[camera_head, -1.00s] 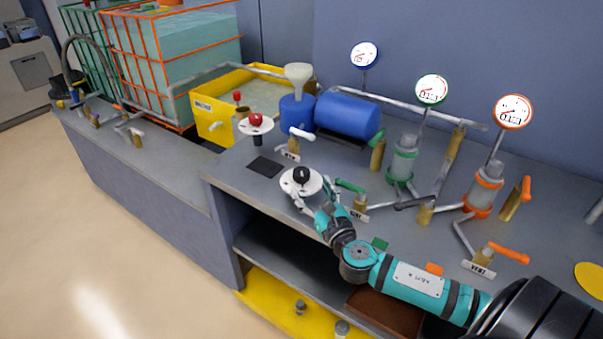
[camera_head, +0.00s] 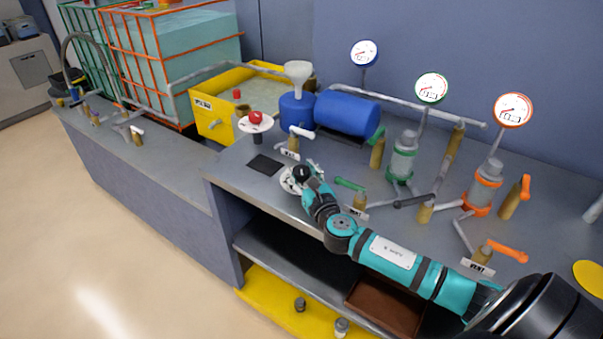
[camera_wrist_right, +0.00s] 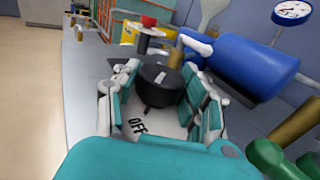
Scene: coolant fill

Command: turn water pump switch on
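The switch is a black round knob (camera_head: 300,171) on a white disc (camera_head: 287,183) at the counter's front edge. In the right wrist view the knob (camera_wrist_right: 160,84) has a light pointer mark, and "OFF" is printed on the white disc (camera_wrist_right: 150,124) near it. My right gripper (camera_wrist_right: 163,88) has its fingers apart, one on each side of the knob. I cannot tell whether they touch it. In the head view my right gripper (camera_head: 302,180) partly covers the knob and disc. My left gripper is not in view.
A red button (camera_head: 255,117) on a white disc stands behind the knob. A white-handled valve (camera_head: 301,132), a green-handled valve (camera_head: 350,184) and a blue tank (camera_head: 347,114) are close by. A dark square (camera_head: 265,166) lies flat left of the knob.

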